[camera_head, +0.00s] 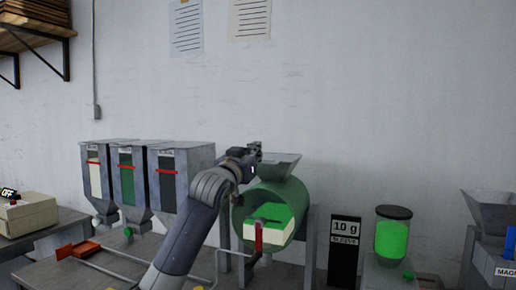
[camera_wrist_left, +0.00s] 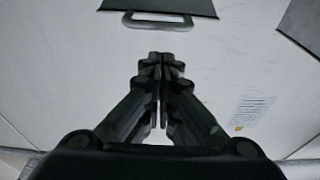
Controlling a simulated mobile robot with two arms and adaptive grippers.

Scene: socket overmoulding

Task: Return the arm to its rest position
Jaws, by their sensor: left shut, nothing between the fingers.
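My left arm rises from the bottom of the head view, and its gripper (camera_head: 254,152) is held up in front of the wall, by the grey hopper (camera_head: 281,166) on top of the green drum (camera_head: 299,196). In the left wrist view the gripper (camera_wrist_left: 160,128) is shut, its fingers together with nothing between them. That camera looks at a pale surface with a sheet of paper and a dark panel with a handle. Whether the gripper touches the hopper cannot be told. My right gripper is not in view.
Three grey bins (camera_head: 182,158) stand left of my arm. The drum holds a green and white block (camera_head: 269,224). A black "10 g" sign (camera_head: 344,250), a container of green material (camera_head: 391,240) and another hopper (camera_head: 492,210) stand right. A beige device (camera_head: 28,217) is far left.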

